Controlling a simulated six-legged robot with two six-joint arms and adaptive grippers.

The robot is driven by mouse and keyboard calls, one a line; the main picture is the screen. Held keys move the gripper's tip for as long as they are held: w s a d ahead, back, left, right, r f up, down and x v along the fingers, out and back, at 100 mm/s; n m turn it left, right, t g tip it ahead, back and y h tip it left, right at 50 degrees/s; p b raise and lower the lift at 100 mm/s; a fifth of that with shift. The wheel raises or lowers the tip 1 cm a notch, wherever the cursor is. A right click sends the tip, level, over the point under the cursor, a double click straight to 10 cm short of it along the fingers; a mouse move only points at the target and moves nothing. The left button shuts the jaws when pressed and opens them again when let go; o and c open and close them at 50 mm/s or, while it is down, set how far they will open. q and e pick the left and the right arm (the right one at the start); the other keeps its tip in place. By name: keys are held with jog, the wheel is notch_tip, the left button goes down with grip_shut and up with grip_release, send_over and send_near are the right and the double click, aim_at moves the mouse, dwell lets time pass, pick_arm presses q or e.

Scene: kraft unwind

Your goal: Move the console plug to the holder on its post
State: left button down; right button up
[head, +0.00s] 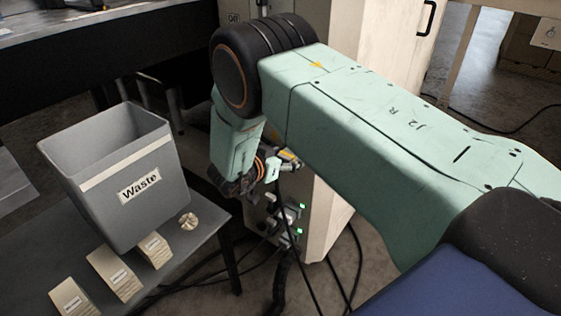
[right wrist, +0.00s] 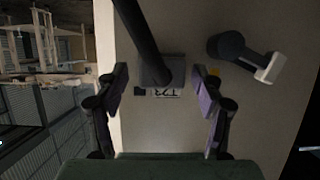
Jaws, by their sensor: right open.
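In the right wrist view a grey block-shaped plug (right wrist: 162,70) with a thick black cable sits against a pale cabinet face, beside a small printed label. My right gripper (right wrist: 160,88) is open, its two purple-padded fingers on either side of the plug with gaps showing. I cannot tell how deep the plug lies between them. In the head view my right gripper (head: 236,184) hangs beside the cabinet, partly hidden by its own wrist. I cannot clearly make out the holder or its post. My left gripper is not in view.
A dark round fitting with a white end (right wrist: 245,55) juts from the cabinet near the right finger. In the head view, connectors with green lights (head: 287,214) and loose cables are low on the pale cabinet (head: 325,215). A grey waste bin (head: 112,175) stands on the left table.

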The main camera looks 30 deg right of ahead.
jog(key=shift+w, duration=0.1)
jog(key=shift+c, duration=0.3)
grip_shut()
dwell(0.8)
jog(key=shift+a, duration=0.2)
jog(key=shift+s+a+p, duration=0.4)
jog(key=shift+a, duration=0.5)
jog(key=shift+s+a+p, duration=0.4)
jog(key=shift+a+p, duration=0.05)
jog(key=shift+a, duration=0.45)
jog(key=shift+s+a+p, duration=0.4)
jog(key=shift+a, duration=0.5)
